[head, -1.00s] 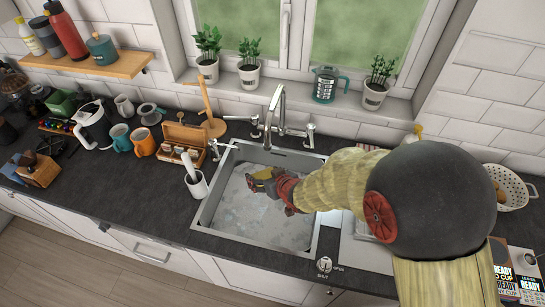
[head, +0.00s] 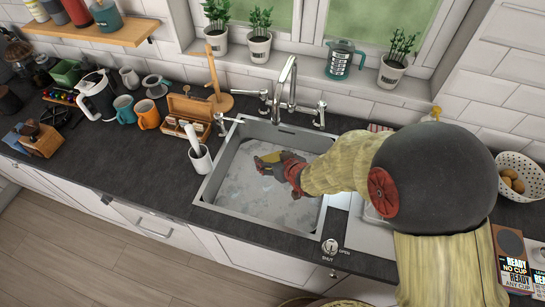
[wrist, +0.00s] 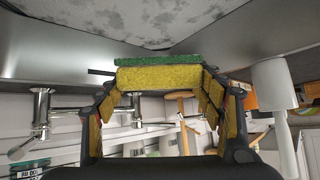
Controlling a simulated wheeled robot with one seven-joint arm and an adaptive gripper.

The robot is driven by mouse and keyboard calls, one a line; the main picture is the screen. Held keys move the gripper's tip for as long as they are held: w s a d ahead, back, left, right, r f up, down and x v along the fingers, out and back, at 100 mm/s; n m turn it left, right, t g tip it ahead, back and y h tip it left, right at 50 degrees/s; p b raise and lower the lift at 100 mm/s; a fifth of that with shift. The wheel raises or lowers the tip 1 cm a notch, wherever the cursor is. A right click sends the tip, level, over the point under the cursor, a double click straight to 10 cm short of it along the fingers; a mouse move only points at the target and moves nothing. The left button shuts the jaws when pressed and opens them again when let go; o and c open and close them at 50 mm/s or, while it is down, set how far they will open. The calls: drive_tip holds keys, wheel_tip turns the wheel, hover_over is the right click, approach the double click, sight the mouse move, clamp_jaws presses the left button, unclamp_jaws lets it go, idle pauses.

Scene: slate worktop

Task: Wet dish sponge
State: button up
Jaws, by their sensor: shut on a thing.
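My gripper (head: 268,163) hangs inside the steel sink (head: 205,199), over its left-middle part. In the wrist view my gripper (wrist: 160,82) is shut on the dish sponge (wrist: 158,77), yellow with a green layer, held across between the yellow-padded fingers. In the head view the sponge is hard to tell apart from the fingers. The tap (head: 288,88) stands behind the basin, with its spout over the back edge. The basin's bottom has pale grey patches; I cannot tell whether they are water. I cannot tell whether the sponge touches the bottom.
A white brush holder (head: 200,160) stands at the sink's left edge. A shut/open knob (head: 330,247) is at the front right. A wooden box (head: 188,115), mugs (head: 148,114) and a kettle (head: 96,95) stand left.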

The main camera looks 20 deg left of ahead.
sight(272, 158)
drive_tip(key=shift+f+b, duration=5.25)
drive_tip(key=shift+f, duration=1.95)
drive_tip(key=shift+r, duration=0.15)
drive_tip(key=shift+r+p, duration=6.8)
drive_tip(key=shift+r, duration=2)
drive_tip(key=shift+r+p, duration=1.65)
drive_tip(key=shift+r, duration=0.4)
